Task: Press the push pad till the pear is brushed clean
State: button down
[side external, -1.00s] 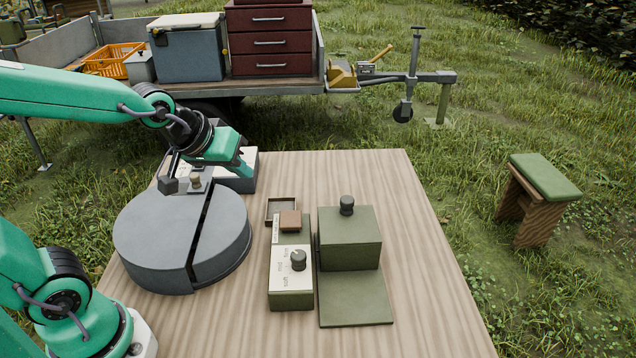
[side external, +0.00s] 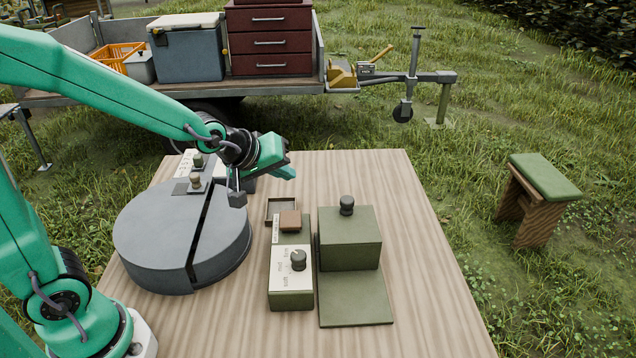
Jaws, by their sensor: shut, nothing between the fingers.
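My gripper (side external: 287,172) is shut and empty, above the table's far part. It is up and behind the brown square pad (side external: 290,220), which looks like the push pad, and apart from it. The pad sits at the far end of an olive control box (side external: 291,299). That box has a pale top with a dark dial knob (side external: 298,260) and lettering that includes "soft". An olive lidded box (side external: 349,240) with a dark top knob stands to its right on a flat olive plate (side external: 355,300). No pear shows in this view.
A round grey drum (side external: 155,240) with a slot and a small knob stands at left. A small dark tray (side external: 280,207) lies beside the pad. The table's right side is clear.

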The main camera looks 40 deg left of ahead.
jog(key=shift+f, duration=0.2)
send_near(294, 216)
jog(key=shift+w+d+f, duration=0.1)
jog(key=shift+w+f, duration=0.35)
jog(key=shift+w, duration=0.4)
jog(key=shift+w+f, duration=0.45)
jog(key=shift+w, duration=0.35)
jog(key=shift+w+d+f, duration=0.1)
jog(key=shift+w+f, duration=0.3)
jog(key=shift+w, duration=0.45)
jog(key=shift+f, duration=1.15)
dwell(1.8)
jog(key=shift+r, duration=1.1)
jog(key=shift+r, duration=0.1)
jog(key=shift+r, duration=2.45)
